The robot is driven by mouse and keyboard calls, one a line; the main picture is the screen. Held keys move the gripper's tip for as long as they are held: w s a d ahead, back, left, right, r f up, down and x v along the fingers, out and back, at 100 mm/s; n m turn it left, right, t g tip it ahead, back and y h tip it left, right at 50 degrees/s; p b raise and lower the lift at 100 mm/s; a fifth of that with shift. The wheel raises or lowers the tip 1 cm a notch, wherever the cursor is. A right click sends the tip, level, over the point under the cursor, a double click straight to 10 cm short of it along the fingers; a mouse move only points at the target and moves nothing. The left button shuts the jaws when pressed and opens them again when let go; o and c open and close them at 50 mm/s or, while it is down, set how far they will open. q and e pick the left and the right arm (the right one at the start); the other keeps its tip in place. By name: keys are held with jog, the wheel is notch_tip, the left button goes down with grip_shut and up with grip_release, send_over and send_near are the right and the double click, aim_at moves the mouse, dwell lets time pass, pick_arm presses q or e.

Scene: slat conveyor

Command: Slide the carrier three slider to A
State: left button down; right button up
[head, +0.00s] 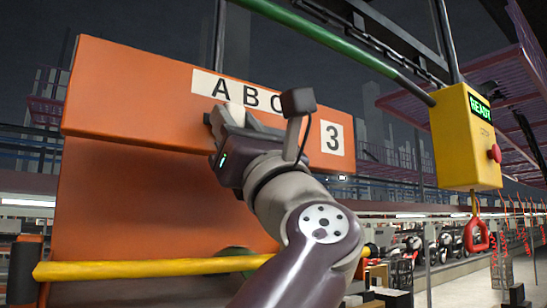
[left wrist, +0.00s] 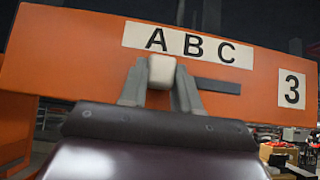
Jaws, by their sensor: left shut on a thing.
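The carrier is a large orange panel (head: 130,95) with a black 3 on a white plate (head: 333,138). Its upper bar also shows in the left wrist view (left wrist: 70,60). A white label (left wrist: 235,50) with A, B and C runs along the bar. The slider's pale knob (left wrist: 161,70) stands just under the label, below A and toward B. A dark slot (left wrist: 218,85) shows to its right, under B and C. My left gripper (head: 228,115) is shut on the knob, one finger on each side. In the head view the gripper hides part of the label. My right gripper is not in view.
A yellow box (head: 465,135) with a green READY display and a red button hangs at the right. A green rail (head: 330,45) crosses above. A yellow bar (head: 140,267) runs across in front of the panel's lower part.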

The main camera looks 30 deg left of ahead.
pick_arm(q)
jog(key=shift+s+a+f, duration=0.1)
jog(key=shift+s+a, duration=0.1)
jog(key=shift+s, duration=0.35)
jog(key=shift+w+d, duration=0.1)
jog(key=shift+w, duration=0.25)
jog(key=shift+s, duration=0.2)
jog(key=c, duration=0.8)
grip_release()
jog(key=shift+s, duration=0.2)
jog(key=b+v, duration=0.9)
jog(key=v, duration=0.3)
jog(key=shift+d, duration=0.15)
